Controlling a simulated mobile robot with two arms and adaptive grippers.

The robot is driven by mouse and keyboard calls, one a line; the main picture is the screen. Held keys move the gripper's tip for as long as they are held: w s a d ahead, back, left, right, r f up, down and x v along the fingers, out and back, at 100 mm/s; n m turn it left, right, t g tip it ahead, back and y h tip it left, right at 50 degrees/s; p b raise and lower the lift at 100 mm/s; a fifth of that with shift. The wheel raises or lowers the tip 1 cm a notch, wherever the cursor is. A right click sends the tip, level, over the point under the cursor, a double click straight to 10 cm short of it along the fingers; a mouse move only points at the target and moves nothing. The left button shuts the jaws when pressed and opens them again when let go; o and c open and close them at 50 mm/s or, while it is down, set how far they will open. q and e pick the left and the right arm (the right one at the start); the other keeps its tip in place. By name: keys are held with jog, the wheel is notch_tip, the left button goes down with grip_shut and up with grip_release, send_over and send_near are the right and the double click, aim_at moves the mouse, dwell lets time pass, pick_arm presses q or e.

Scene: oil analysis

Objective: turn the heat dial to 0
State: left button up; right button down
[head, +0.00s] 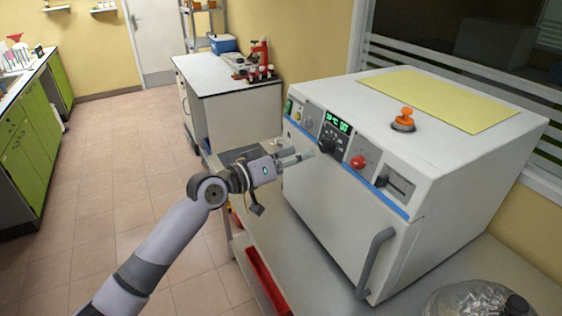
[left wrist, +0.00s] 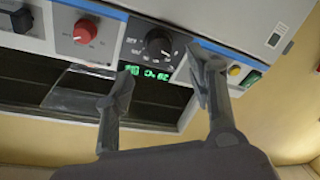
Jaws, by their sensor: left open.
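A white oven-like machine (head: 390,230) stands on a bench, with a control panel along its upper front edge. A black round dial with a ring of markings (head: 327,146) sits on the panel beside a lit green display (head: 336,121). In the left wrist view the dial (left wrist: 158,43) appears between the two fingertips, with its pointer setting too small to read. My left gripper (head: 308,154) is open, its fingertips close to the dial; I cannot tell whether they touch it. It also shows in the left wrist view (left wrist: 163,66). My right gripper is not in view.
A red knob (head: 357,162) and a slider-like switch (head: 396,182) sit right of the dial. A door handle (head: 375,262) projects from the front. An orange knob (head: 404,119) and a yellow sheet (head: 440,98) are on top. A bottle (head: 470,300) lies front right.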

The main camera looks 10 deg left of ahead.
pick_arm(q)
jog(key=v, duration=0.5)
jog(key=shift+s+a, duration=0.1)
jog(key=shift+s, duration=0.05)
